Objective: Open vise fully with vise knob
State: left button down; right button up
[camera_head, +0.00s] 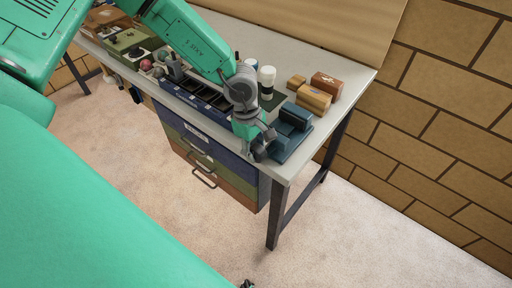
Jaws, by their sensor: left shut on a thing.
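The blue vise (291,127) sits on the bench top at its near right corner. My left gripper (259,150) comes down at the vise's near left side, at the bench's front edge. It is shut on what seems to be the vise knob, which the fingers hide. The gap between the vise jaws is too small to judge. A small dark piece at the bottom edge may be part of my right gripper (247,284); its fingers cannot be made out.
The bench (345,66) has drawers (209,160) below its front. A dark compartment tray (199,92) lies left of my gripper. Wooden blocks (314,98) and a white-topped container (266,76) stand behind the vise. A brick wall is at right; the floor in front is clear.

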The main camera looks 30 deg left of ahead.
pick_arm(q)
jog(key=c, duration=1.3)
grip_release()
jog(key=shift+w, duration=0.1)
jog(key=shift+o, duration=0.4)
jog(key=shift+a, duration=0.1)
jog(key=shift+r, duration=0.3)
notch_tip(320, 180, up, 11)
jog(key=a, duration=0.2)
jog(key=shift+w+a, duration=0.15)
